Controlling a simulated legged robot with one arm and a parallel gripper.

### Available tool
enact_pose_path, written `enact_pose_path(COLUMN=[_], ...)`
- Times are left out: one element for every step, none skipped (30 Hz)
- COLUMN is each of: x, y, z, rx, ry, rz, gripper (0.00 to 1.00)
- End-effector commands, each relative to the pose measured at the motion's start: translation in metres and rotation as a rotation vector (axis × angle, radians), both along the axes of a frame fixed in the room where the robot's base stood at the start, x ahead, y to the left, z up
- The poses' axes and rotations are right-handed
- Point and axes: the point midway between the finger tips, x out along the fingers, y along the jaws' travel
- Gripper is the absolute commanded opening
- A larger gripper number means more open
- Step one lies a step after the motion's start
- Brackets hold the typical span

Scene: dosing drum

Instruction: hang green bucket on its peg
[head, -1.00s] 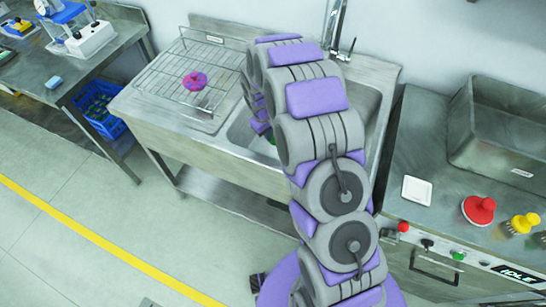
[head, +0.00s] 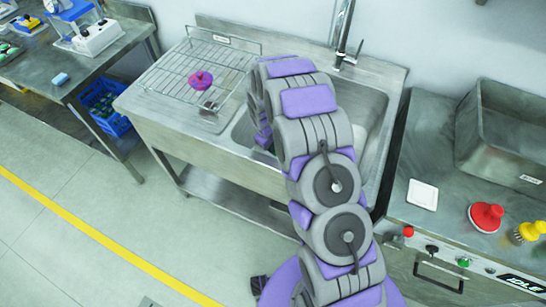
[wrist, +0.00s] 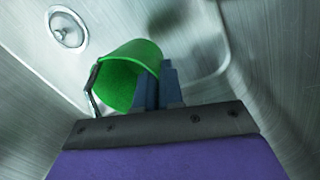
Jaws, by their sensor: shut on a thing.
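The green bucket (wrist: 125,67) is in the wrist view, lying tilted in the metal sink basin (wrist: 235,25) with its open mouth toward the camera. Its thin metal handle (wrist: 92,90) shows at the left of the mouth. My gripper (wrist: 160,80) is shut on the bucket at the right side of its rim. The held part is hidden between the fingers. In the head view my arm reaches into the sink (head: 368,112) and hides the gripper and nearly all of the bucket. No peg can be made out.
A wire rack (head: 185,75) with a pink-purple object (head: 201,80) stands left of the basin. The faucet (head: 343,30) rises behind it.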

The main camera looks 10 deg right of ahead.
Motion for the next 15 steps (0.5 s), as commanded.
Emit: enact_pose_path(x=[-0.001,-0.001,-0.001,-0.001,-0.001,-0.001,-0.001,-0.002,-0.002,-0.002,-0.002,-0.001,-0.001,0.0,0.0], y=[0.0,0.0,0.0,0.0,0.0,0.0,-0.001,-0.001,-0.001,-0.001,-0.001,-0.001,-0.001,0.0,0.0], z=[-0.009,-0.012,-0.015,-0.017,-0.019,-0.023,-0.027,-0.032,-0.039,-0.044,-0.047,-0.052,-0.055,-0.057,-0.059], rx=[0.0,0.0,0.0,-0.001,0.0,-0.001,-0.001,-0.002,-0.001,-0.002,-0.002,-0.001,-0.001,-0.001,-0.001], ry=[0.002,0.002,0.002,0.002,0.002,0.003,0.004,0.005,0.005,0.006,0.006,0.004,0.002,0.001,-0.001], rz=[0.0,0.0,0.0,0.0,-0.001,-0.001,-0.002,-0.002,-0.001,-0.001,-0.001,-0.001,0.0,0.0,0.0], gripper=[0.0,0.0,0.0,0.0,0.0,0.0,0.0,0.0,0.0,0.0,0.0,0.0,0.0,0.0,0.0])
